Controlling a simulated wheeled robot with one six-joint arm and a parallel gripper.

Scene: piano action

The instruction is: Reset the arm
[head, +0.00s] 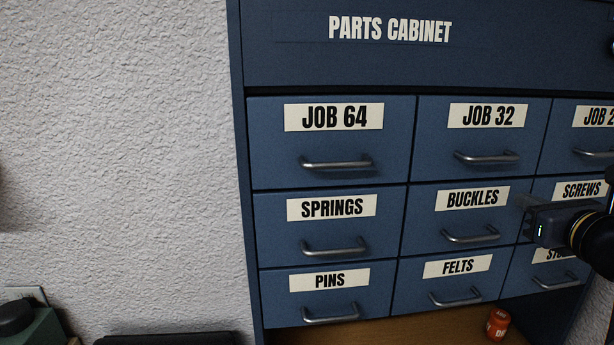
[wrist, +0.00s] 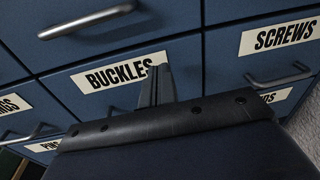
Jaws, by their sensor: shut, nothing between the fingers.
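My gripper (head: 527,203) is at the right of the head view, in front of the blue parts cabinet (head: 390,60). Its fingers point left, between the BUCKLES drawer (head: 420,222) and the SCREWS drawer (head: 544,188). In the wrist view, the fingers (wrist: 158,84) are together and empty, and they overlap the end of the BUCKLES label (wrist: 112,76). I cannot tell whether they touch the cabinet. My arm runs out of the head view at the right edge.
The drawers, including JOB 64 (head: 330,145), JOB 32 (head: 480,140), SPRINGS (head: 330,230) and FELTS (head: 448,285), look shut, with metal handles standing out. An orange container (head: 497,324) stands on the wooden surface (head: 420,334) below. A textured wall (head: 120,150) is at left.

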